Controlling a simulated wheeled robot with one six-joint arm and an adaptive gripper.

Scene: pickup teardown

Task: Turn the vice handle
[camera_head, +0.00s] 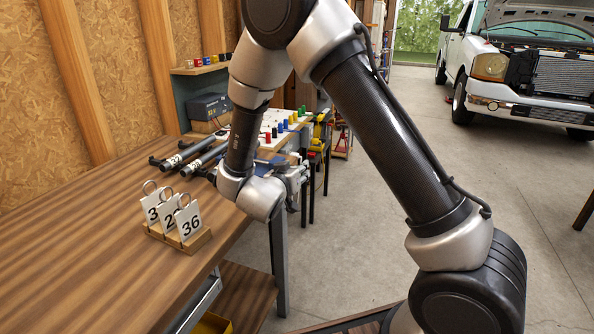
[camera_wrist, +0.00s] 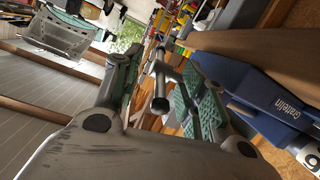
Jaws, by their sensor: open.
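The vice (camera_wrist: 255,90) is blue with white lettering and fills the right side of the wrist view. A bit of its blue body (camera_head: 266,157) shows behind my arm in the head view. The vice handle (camera_wrist: 160,88) is a grey metal bar with a thicker round end, seen nearly end-on. It lies between the green-padded fingers of my gripper (camera_wrist: 165,75), with a gap visible on the left. I cannot tell whether the right finger touches it. My gripper (camera_head: 298,178) is open at the bench's far right corner; the handle is hidden in the head view.
The wooden bench (camera_head: 90,235) holds a stand of number cards (camera_head: 188,222) and two dark tubular tools (camera_head: 190,155). Colored items stand on a white-topped surface behind. A white pickup (camera_head: 530,70) stands at the far right. Concrete floor is open right of the bench.

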